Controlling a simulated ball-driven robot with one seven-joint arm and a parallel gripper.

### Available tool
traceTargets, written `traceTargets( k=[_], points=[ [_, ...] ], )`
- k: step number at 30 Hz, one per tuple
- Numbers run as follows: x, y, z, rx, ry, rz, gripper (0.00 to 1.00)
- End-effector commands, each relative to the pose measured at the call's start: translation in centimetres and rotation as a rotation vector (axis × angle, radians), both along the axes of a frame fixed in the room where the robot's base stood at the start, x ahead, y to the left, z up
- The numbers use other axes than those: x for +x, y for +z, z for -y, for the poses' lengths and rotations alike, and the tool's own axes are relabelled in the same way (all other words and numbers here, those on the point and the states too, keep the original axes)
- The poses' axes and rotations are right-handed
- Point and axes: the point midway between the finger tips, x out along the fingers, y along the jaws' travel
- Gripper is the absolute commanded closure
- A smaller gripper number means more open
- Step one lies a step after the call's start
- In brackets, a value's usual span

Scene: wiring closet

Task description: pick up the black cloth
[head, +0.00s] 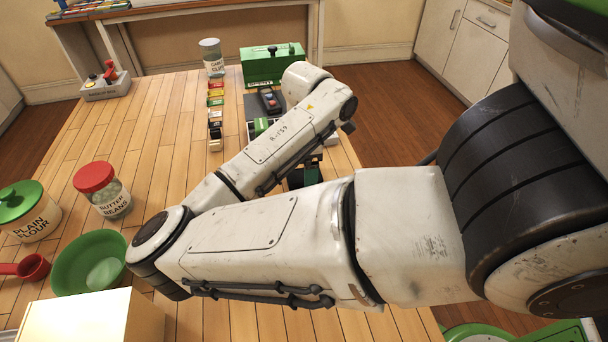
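I cannot clearly make out a black cloth in the head view. A dark grey, flat-looking patch (257,108) lies on the wooden table beyond my forearm, under or beside a small dark device. I cannot tell whether it is cloth. My white arm reaches left across the table, bends at the elbow and runs back up to the right, hiding much of the table's middle.
A green box (272,66) and a grey-lidded jar (212,58) stand at the far end, near a row of small coloured blocks (215,112). A red-lidded jar (103,190), flour canister (28,212) and green bowl (88,263) stand left.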

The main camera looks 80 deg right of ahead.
Motion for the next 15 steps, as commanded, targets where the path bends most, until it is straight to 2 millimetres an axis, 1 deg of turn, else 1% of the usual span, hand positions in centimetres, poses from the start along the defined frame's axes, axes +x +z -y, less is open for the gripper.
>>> traceTargets(
  k=[3, 6, 13, 15],
  points=[
    [-0.1, -1.4, 0.0, 0.002, 0.002, -0.004, 0.17],
    [0.0, -2.0, 0.0, 0.001, 0.002, 0.0, 0.17],
    [0.0, -2.1, 0.0, 0.0, 0.0, 0.0, 0.17],
    [0.0, -2.1, 0.0, 0.0, 0.0, 0.0, 0.23]
  ],
)
